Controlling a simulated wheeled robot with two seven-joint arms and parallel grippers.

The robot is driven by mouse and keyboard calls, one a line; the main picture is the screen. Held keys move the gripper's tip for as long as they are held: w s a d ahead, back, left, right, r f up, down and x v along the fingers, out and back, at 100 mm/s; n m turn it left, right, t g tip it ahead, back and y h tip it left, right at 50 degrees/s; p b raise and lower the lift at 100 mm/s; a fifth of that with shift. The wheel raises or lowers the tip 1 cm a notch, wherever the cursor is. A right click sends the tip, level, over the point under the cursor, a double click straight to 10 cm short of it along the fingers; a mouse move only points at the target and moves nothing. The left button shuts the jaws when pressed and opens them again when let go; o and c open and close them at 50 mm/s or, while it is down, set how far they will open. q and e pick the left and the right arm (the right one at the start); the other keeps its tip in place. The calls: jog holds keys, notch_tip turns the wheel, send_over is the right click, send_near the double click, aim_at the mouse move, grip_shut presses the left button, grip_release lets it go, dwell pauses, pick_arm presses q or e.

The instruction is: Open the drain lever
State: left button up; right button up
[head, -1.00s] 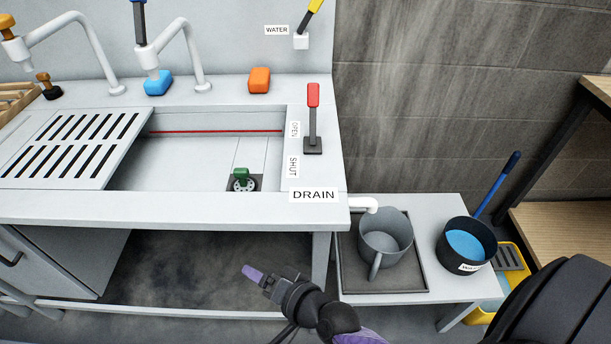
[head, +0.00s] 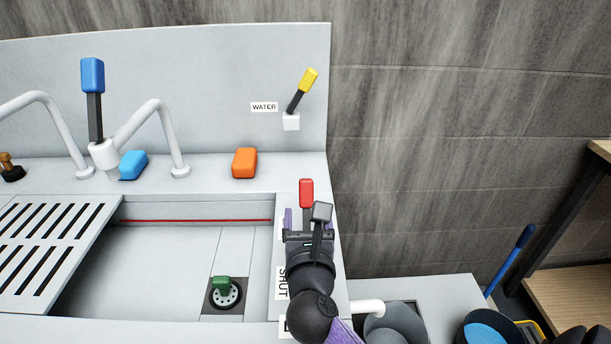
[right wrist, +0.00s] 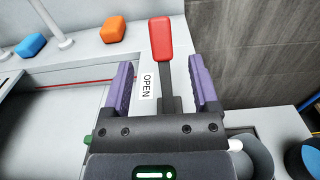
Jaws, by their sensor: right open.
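The drain lever has a red handle (head: 306,192) on a dark stem and stands on the right rim of the sink. In the right wrist view the red handle (right wrist: 170,38) is upright, leaning slightly, with its dark base beside the OPEN label (right wrist: 146,86). My right gripper (head: 305,217) is open just in front of the lever. In the right wrist view its purple fingers (right wrist: 162,85) stand on either side of the lever's stem, with visible gaps. The SHUT label (head: 281,282) is partly covered by my arm. My left gripper is not in view.
A green plug (head: 221,284) sits at the drain in the basin. An orange block (head: 245,163) and a blue block (head: 133,165) lie on the back ledge. The yellow WATER lever (head: 308,80) is on the back panel.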

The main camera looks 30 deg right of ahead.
aim_at(306, 189)
jog(key=b+x, duration=0.1)
jog(key=x, duration=0.6)
jog(key=shift+w+d, duration=0.35)
jog(key=shift+w, duration=0.3)
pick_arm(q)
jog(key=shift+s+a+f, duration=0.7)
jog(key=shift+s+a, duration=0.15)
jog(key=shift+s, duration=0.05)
pick_arm(e)
jog(key=shift+c, duration=0.2)
jog(key=c, duration=0.7)
jog(key=shift+c, duration=1.2)
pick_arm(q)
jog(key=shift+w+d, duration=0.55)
pick_arm(e)
grip_shut()
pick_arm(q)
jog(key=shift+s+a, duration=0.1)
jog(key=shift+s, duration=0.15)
